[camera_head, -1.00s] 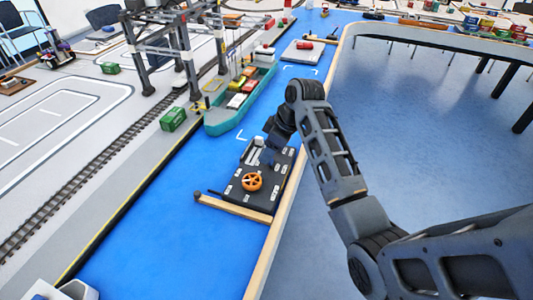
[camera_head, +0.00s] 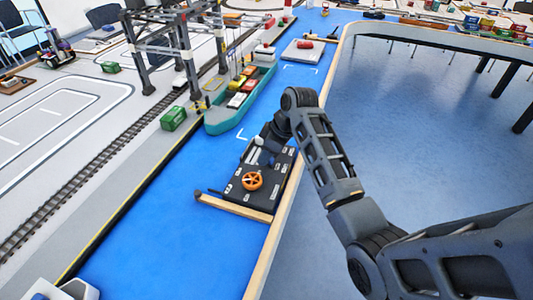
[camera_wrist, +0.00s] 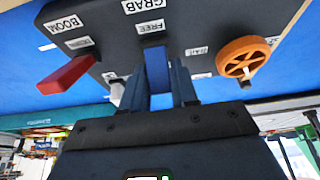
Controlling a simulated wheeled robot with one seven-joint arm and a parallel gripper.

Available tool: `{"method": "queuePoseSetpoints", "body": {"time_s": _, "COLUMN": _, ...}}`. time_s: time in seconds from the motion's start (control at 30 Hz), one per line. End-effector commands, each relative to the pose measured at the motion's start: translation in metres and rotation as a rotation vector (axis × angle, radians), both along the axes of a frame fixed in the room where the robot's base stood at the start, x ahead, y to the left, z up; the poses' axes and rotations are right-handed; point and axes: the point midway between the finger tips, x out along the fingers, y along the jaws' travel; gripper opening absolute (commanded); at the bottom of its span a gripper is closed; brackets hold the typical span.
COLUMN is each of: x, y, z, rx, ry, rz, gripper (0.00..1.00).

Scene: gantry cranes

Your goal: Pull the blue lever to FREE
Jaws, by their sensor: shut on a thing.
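The blue lever (camera_wrist: 157,72) stands out from the black control panel (camera_wrist: 200,22) in the wrist view. My gripper (camera_wrist: 162,82) is shut on it, with one dark finger on each side. The FREE label (camera_wrist: 151,27) is just beyond the lever's far end, and the GRAB label (camera_wrist: 143,5) is farther up; the lettering is upside down in this view. In the head view my gripper (camera_head: 268,145) reaches the back of the panel (camera_head: 240,195), and the wrist partly covers the levers.
A red lever (camera_wrist: 67,75) sticks out to the left in the wrist view, and an orange wheel (camera_wrist: 240,57) is at the right. A wooden bar (camera_head: 235,207) edges the panel. A teal ship (camera_head: 225,115) and a gantry crane (camera_head: 185,60) stand farther back.

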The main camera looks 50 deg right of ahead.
Motion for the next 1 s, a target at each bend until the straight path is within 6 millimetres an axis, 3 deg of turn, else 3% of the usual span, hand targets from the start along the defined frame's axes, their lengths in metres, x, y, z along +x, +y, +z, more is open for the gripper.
{"method": "queuePoseSetpoints", "body": {"time_s": 0.47, "x": -0.003, "y": -0.001, "z": 0.000, "rx": 0.029, "ry": -0.073, "rz": 0.000, "gripper": 0.00}}
{"method": "queuePoseSetpoints", "body": {"time_s": 1.0, "x": -0.020, "y": -0.007, "z": -0.005, "rx": 0.183, "ry": -0.506, "rz": -0.002, "gripper": 0.00}}
